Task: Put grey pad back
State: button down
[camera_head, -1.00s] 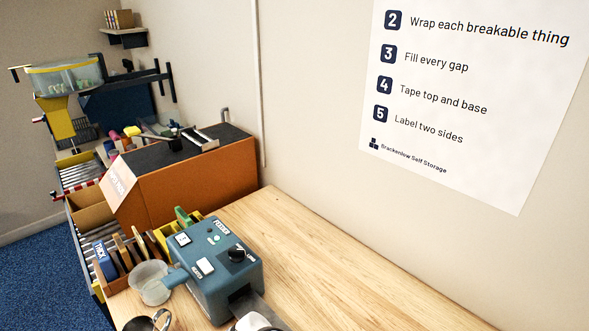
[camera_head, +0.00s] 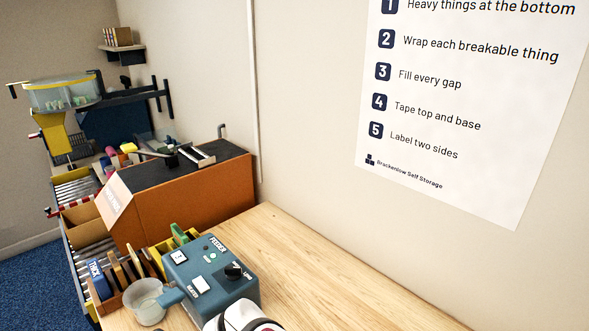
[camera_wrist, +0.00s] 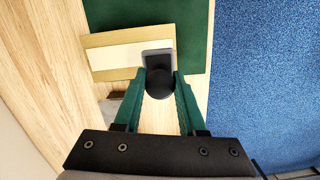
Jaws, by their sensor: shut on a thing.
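In the wrist view my gripper (camera_wrist: 160,77), with green fingers, is shut on the black round knob of the grey pad (camera_wrist: 157,57). The pad's grey flat part sticks out past the fingertips, over or against a wood-coloured block with a white strip (camera_wrist: 115,57). I cannot tell whether pad and block touch. The block lies partly on a green mat (camera_wrist: 130,13). The head view does not show the gripper's fingers or the pad.
In the head view a blue-grey machine (camera_head: 212,272) stands on the wooden table (camera_head: 330,285), a clear bowl (camera_head: 146,300) at its left. Behind the bowl, a rack holds several upright boards, one marked THICK (camera_head: 98,279). The table's right part is clear.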

jog(key=w+a+f, duration=0.2)
jog(key=w+f, duration=0.2)
jog(key=w, duration=0.9)
jog(key=shift+s+a+f, duration=0.35)
jog(key=shift+a+f, duration=1.5)
jog(key=shift+a, duration=0.05)
jog(key=shift+s+a+f, duration=0.4)
jog(key=shift+a+f, duration=1.45)
jog(key=shift+a, duration=0.1)
jog(key=shift+s+a+f, duration=0.35)
jog(key=shift+a+f, duration=1.5)
jog(key=shift+a, duration=0.05)
jog(key=shift+c, duration=2.4)
grip_release()
jog(key=shift+f, duration=0.1)
